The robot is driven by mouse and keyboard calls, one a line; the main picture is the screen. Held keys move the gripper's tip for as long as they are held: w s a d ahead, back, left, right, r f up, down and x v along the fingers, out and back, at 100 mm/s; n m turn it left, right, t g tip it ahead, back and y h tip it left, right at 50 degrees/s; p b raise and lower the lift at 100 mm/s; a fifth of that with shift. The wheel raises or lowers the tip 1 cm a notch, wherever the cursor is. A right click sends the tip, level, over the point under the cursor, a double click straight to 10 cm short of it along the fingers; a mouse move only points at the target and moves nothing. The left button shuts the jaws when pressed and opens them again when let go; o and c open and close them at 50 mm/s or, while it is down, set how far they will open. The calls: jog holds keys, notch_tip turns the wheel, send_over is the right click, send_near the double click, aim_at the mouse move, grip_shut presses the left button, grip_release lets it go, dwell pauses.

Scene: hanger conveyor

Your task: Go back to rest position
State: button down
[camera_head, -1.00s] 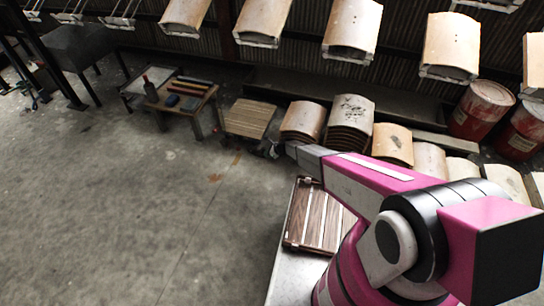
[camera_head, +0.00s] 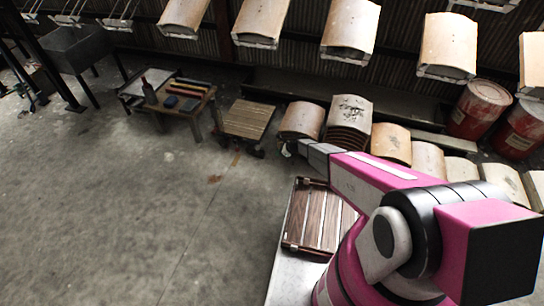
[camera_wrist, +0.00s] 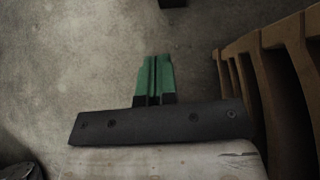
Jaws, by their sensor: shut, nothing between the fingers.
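My gripper (camera_wrist: 154,80) shows in the wrist view as two green fingers with dark bases, side by side with only a thin line between them. It is shut and empty, with bare concrete floor beyond the tips. In the head view my pink and white arm reaches from the lower right toward the stacked curved wooden panels (camera_head: 349,118). The arm's far end is in front of those stacks, and the fingers cannot be made out there.
A slatted wooden pallet (camera_head: 313,222) lies on the white surface beside my arm. Curved panels hang from the conveyor (camera_head: 350,30) above. Red drums (camera_head: 480,108) stand at the right. A low table (camera_head: 183,101) and a cart (camera_head: 247,118) stand further left. The floor (camera_head: 110,220) at left is clear.

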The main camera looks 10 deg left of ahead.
jog(key=shift+v, duration=2.05)
jog(key=s+d+r+n+h, duration=0.3)
jog(key=s+d+r+n, duration=0.3)
jog(key=d+r, duration=0.6)
jog(key=s+d+r+n+h, duration=0.3)
jog(key=s+d+r+n, duration=0.3)
jog(key=r, duration=1.2)
jog(key=s+d+r+n+h, duration=0.3)
jog(key=s+d+r+n, duration=0.3)
jog(key=s+d+r, duration=0.6)
jog(key=d+r, duration=0.2)
jog(key=d, duration=0.5)
jog(key=shift+r, duration=0.4)
